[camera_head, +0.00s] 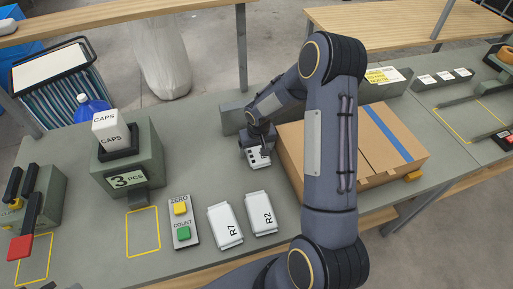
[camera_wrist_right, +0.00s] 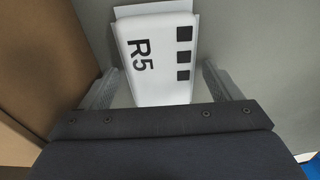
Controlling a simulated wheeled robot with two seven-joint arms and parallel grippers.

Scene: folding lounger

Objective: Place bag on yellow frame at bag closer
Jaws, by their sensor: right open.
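A white bag marked R5 (camera_wrist_right: 157,62) lies on the grey table in the right wrist view, close beside a cardboard box. My right gripper (camera_wrist_right: 160,78) is open, its fingers on either side of the bag's near end, with gaps visible. In the head view, this gripper (camera_head: 257,142) points down at a white bag (camera_head: 258,158) and partly hides it. White bags R7 (camera_head: 225,227) and R2 (camera_head: 261,213) lie nearer the front. A yellow frame (camera_head: 18,271) lies before a red-levered green device (camera_head: 28,218) at far left, which looks like the bag closer. My left gripper is not visible.
A green dispenser (camera_head: 128,165) holding CAPS has its own yellow frame (camera_head: 143,254). A button panel (camera_head: 183,222) stands beside that frame. The cardboard box (camera_head: 400,145) is right of my right gripper. Another yellow frame (camera_head: 447,127) lies at far right.

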